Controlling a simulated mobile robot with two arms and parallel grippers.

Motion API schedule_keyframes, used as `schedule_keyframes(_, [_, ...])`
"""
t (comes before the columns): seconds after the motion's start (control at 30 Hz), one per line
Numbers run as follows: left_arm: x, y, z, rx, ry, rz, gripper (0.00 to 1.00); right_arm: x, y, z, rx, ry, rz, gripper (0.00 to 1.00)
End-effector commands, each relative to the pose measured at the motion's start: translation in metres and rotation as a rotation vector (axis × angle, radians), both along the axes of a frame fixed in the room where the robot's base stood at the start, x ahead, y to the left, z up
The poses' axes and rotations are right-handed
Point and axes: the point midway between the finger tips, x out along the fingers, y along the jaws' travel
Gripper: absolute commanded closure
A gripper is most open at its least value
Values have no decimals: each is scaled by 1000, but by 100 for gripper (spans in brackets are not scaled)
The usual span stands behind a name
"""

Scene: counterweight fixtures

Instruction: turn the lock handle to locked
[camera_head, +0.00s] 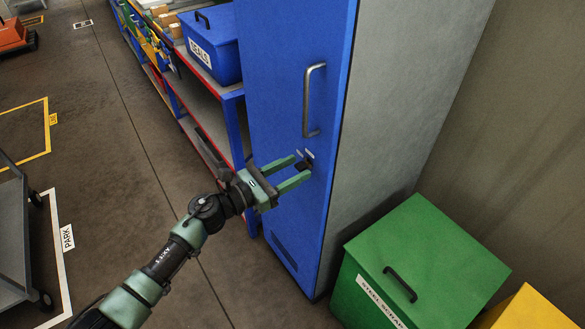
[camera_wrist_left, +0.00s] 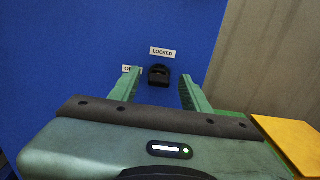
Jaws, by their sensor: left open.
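The lock handle (camera_head: 304,164) is a small dark fitting on the blue cabinet door (camera_head: 285,120), below the long grey pull handle (camera_head: 308,100). It also shows in the left wrist view (camera_wrist_left: 159,76) as a black rounded piece. A "LOCKED" label (camera_wrist_left: 163,52) sits just above it, and a second label, partly covered by a finger, sits to its left. I cannot tell clearly which label the handle points at. My left gripper (camera_head: 302,166) is open, its green fingers on either side of the handle, with gaps visible in the wrist view. My right gripper is out of view.
A green scrap bin (camera_head: 430,260) with a black handle stands right of the cabinet, a yellow bin (camera_head: 535,310) beyond it. Blue shelving with a blue lidded box (camera_head: 215,45) stands left. A grey cart (camera_head: 15,240) is at far left. Open floor lies between.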

Motion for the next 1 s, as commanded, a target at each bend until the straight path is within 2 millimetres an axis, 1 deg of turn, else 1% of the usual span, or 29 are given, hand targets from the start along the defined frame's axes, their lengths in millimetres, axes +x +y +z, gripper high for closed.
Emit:
schedule_keyframes(0.03, [0,0,0,0,0,0,53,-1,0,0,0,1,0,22])
schedule_keyframes(0.07, [0,0,0,0,0,0,55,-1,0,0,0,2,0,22])
schedule_keyframes(0.1, [0,0,0,0,0,0,67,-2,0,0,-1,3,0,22])
schedule_keyframes(0.17, [0,0,0,0,0,0,83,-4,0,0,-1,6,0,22])
schedule_keyframes(0.2, [0,0,0,0,0,1,94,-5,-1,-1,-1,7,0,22])
schedule_keyframes(0.23, [0,0,0,-1,1,1,100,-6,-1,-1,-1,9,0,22])
schedule_keyframes(0.4, [0,1,0,-2,2,1,100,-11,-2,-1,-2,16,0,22])
schedule_keyframes(0.67, [0,1,0,-41,56,1,100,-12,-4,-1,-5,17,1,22])
schedule_keyframes(0.87, [1,2,0,-118,163,1,100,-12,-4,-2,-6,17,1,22])
schedule_keyframes(1.0, [1,1,0,-192,265,0,100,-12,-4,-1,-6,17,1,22])
